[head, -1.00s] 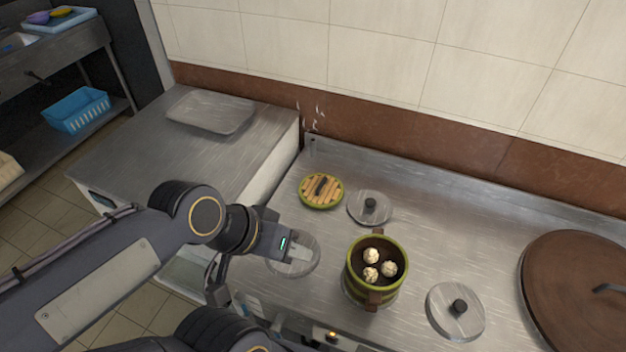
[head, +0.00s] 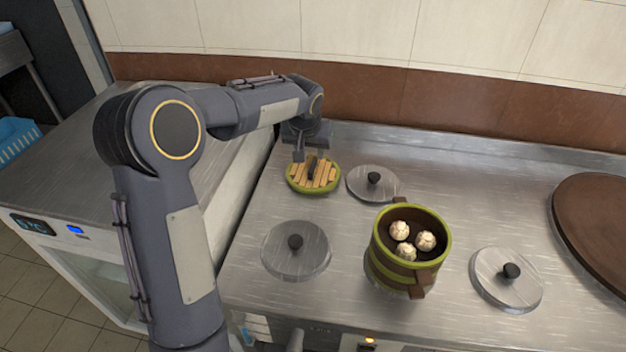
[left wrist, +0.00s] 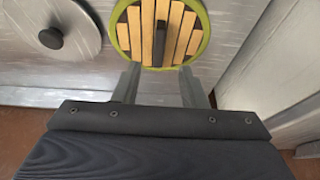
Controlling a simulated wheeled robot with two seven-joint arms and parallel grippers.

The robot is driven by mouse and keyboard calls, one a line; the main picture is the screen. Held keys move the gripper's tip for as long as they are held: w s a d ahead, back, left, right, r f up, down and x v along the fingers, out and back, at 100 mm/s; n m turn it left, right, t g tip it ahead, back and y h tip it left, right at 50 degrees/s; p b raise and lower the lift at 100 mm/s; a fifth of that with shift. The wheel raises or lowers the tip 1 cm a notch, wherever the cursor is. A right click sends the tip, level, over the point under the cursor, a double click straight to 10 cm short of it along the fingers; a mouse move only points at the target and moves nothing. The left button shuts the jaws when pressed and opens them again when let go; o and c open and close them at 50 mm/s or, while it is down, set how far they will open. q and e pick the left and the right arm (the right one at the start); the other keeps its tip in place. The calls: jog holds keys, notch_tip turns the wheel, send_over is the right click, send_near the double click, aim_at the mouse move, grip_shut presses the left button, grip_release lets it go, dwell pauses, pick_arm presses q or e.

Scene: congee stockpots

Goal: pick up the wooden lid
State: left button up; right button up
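The wooden lid (head: 326,178) is round, with light slats, a green rim and a dark bar handle. It lies flat on the steel counter, near the back left. My left gripper (head: 311,157) is over the lid's far side, close to the handle. In the left wrist view the lid (left wrist: 181,39) is just beyond the fingertips. The two fingers of the left gripper (left wrist: 158,72) are apart, with the dark handle lined up between them and nothing held. I cannot tell the exact height of the fingers above the lid. My right gripper is not in view.
A green-rimmed steamer pot (head: 381,262) with three white buns stands right of the lid. Metal lids with black knobs lie at the lid's right (head: 361,187), in front (head: 312,262) and far right (head: 493,293). A large brown lid (head: 592,222) is at the right edge.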

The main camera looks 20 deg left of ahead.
aim_at(313, 165)
pick_arm(q)
jog(key=x, duration=0.6)
jog(key=shift+d+f, duration=0.1)
jog(key=shift+f, duration=0.2)
grip_shut()
